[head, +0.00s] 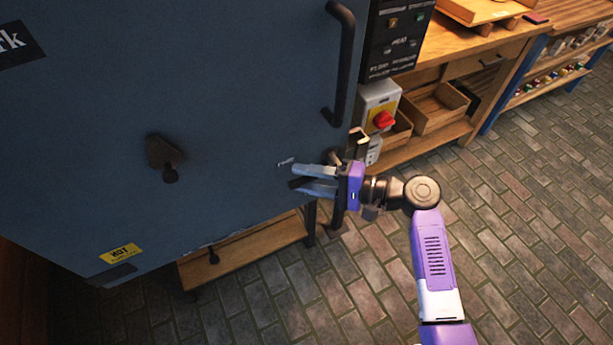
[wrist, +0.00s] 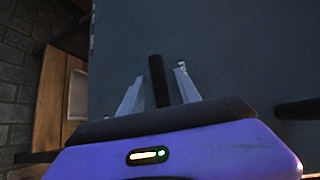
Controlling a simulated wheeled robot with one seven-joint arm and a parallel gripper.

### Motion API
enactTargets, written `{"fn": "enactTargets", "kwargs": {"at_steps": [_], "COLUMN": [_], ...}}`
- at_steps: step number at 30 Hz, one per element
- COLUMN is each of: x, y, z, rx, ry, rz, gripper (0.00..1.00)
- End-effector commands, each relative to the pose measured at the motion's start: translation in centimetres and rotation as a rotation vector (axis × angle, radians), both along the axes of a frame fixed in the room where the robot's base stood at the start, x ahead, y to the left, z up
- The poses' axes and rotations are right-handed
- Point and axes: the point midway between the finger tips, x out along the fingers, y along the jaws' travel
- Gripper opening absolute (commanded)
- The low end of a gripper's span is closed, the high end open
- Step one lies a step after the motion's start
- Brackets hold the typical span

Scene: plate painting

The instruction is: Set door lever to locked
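The door lever (wrist: 158,80) is a dark bar standing out against the blue-grey door (wrist: 240,50) in the wrist view. It lies between the two pale fingers of my gripper (wrist: 157,92), with a narrow gap on each side. In the head view my gripper (head: 304,180) is at the lower right of the door (head: 240,90), its fingers pointing left, and a dark tip shows between them. A small pale mark (head: 285,162) is on the door just above the fingers. My gripper hides most of the lever, so its setting is unclear.
A long black vertical handle (head: 346,65) is on the door above my gripper. A switch box with a red knob (head: 383,120) stands close to the right. A dark knob (head: 163,155) is on the door's left. A wooden shelf (head: 250,250) is below. Brick floor is free at right.

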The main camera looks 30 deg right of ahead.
Motion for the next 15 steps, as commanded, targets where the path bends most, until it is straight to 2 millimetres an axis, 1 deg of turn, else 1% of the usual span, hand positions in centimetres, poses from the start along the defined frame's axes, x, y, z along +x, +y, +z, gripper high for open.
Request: {"fn": "enactTargets", "kwargs": {"at_steps": [6, 8, 12, 15], "x": [0.03, 0.03, 0.02, 0.01], "y": [0.01, 0.0, -0.01, -0.01], "z": [-0.02, -0.02, -0.02, -0.02], "rx": [0.0, 0.0, 0.0, 0.0], "ry": [0.0, 0.0, 0.0, 0.0], "rz": [-0.001, -0.001, -0.001, -0.001], "gripper": [0.4, 0.28, 0.0, 0.0]}}
